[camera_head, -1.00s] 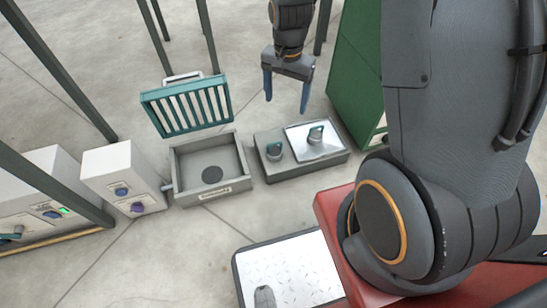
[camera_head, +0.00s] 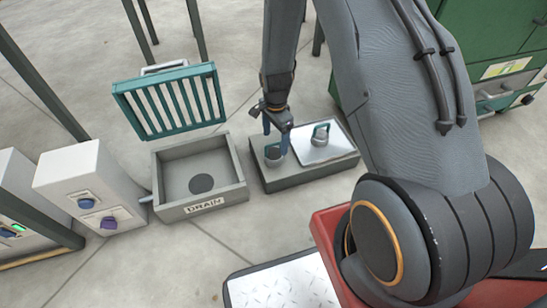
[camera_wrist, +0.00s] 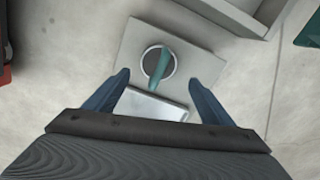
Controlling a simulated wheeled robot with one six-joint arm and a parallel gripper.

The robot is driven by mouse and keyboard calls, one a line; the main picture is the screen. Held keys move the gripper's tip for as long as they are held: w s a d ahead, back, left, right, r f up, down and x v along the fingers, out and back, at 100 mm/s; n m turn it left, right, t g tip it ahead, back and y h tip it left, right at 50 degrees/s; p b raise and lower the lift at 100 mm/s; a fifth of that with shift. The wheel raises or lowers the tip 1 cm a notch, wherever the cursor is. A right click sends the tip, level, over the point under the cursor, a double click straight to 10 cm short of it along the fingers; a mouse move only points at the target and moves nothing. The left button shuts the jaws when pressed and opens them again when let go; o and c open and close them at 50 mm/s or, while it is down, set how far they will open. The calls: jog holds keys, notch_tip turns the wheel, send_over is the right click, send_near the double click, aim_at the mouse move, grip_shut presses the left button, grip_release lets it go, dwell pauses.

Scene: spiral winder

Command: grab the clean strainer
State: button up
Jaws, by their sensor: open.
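I cannot tell which one is clean. My gripper (camera_head: 276,136) is open, pointing down just above the left strainer, partly covering it. In the wrist view, my blue fingers (camera_wrist: 159,82) are spread wide on either side of one strainer (camera_wrist: 158,66), whose teal handle lies between them.
Left of the block stands an open box labelled DRAIN (camera_head: 205,206), with a raised teal slatted lid (camera_head: 171,101). A white control box (camera_head: 85,185) with knobs is further left. A green cabinet (camera_head: 480,35) stands at the upper right.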

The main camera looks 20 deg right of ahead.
aim_at(275, 153)
jog(key=shift+s+a+f+b, duration=0.15)
jog(key=shift+f+b, duration=0.85)
jog(key=shift+f, duration=0.7)
jog(key=shift+s+a+f+b, duration=0.15)
jog(key=shift+f+b, duration=0.85)
jog(key=shift+f, duration=0.65)
jog(key=c, duration=1.2)
jog(key=shift+r, duration=0.1)
